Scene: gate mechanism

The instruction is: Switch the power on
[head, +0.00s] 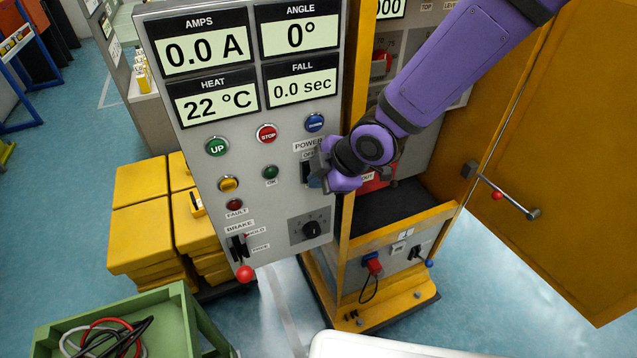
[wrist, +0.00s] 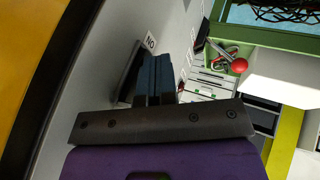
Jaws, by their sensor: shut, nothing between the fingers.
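The power switch (head: 307,172) is a dark rocker on the grey control panel (head: 262,120), under the labels POWER and OFF. My gripper (head: 317,180) is at its right side, fingers closed and empty, and hides part of it. In the wrist view, the shut fingers (wrist: 158,78) are beside the dark switch (wrist: 132,72), with the ON label (wrist: 150,42) upside down near the tips. I cannot tell whether they touch the switch or which way it is tipped. The panel displays read 0.0 A, 0°, 22 °C and 0.0 sec. The OK lamp (head: 271,172) looks dark.
Buttons UP (head: 217,147), STOP (head: 266,134) and DOWN (head: 315,123) sit above the switch. A brake lever with a red knob (head: 245,273) is at lower left, a dial (head: 311,229) below. A yellow cabinet door (head: 560,150) stands open at right.

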